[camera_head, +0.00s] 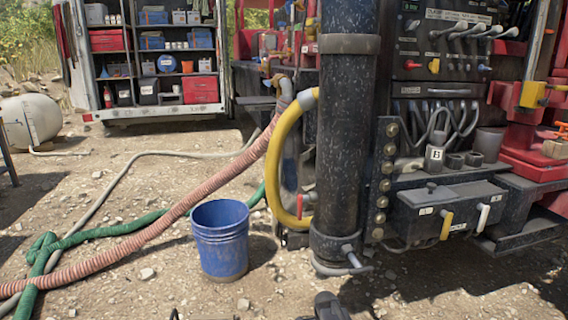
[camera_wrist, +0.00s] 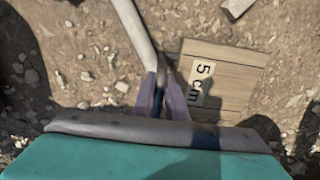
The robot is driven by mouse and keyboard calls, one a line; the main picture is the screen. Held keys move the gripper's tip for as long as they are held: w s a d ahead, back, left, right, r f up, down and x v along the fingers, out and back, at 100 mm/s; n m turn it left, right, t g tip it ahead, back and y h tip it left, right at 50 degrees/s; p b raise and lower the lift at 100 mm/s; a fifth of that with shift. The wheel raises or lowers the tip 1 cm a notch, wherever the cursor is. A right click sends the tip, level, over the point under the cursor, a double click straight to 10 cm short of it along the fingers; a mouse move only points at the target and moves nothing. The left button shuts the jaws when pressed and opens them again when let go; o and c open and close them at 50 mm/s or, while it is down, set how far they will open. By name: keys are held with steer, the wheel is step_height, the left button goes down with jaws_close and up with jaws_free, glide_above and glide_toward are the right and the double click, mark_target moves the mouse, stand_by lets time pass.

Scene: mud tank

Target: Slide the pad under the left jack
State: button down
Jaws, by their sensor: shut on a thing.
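The pad (camera_wrist: 222,72) is a flat, light wooden board marked "5 cm" in the wrist view. It lies on the stony ground, right of my fingertips. My gripper (camera_wrist: 164,85) is shut at the pad's left edge, on a dark narrow piece that looks like part of the pad. Its exact grip is partly hidden by the fingers. The pad is not visible in the head view. I cannot identify the left jack for certain; a thick black upright column (camera_head: 345,130) with a collar at its foot stands at the machine's near corner.
A blue bucket (camera_head: 220,240) stands left of the column. A ribbed pink hose (camera_head: 170,218) and a green hose (camera_head: 110,235) cross the ground. A yellow hose (camera_head: 277,150) curves beside the column. A pale bar or hose (camera_wrist: 132,25) runs up from my fingertips. Stones litter the ground.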

steer(key=shift+w+d, duration=0.1)
steer(key=shift+w, duration=0.1)
steer(key=shift+w+d+p, duration=0.25)
steer(key=shift+w+p, duration=0.05)
steer(key=shift+w, duration=0.2)
steer(key=shift+w+d+p, duration=0.25)
steer(key=shift+w+p, duration=0.05)
steer(key=shift+w, duration=0.15)
steer(key=shift+w+d+p, duration=0.3)
steer(key=shift+w, duration=0.2)
steer(key=c, duration=1.3)
jaws_free()
steer(key=shift+r, duration=0.1)
steer(key=shift+r+p, duration=3.65)
steer(key=shift+r, duration=1.3)
steer(key=shift+s, duration=0.1)
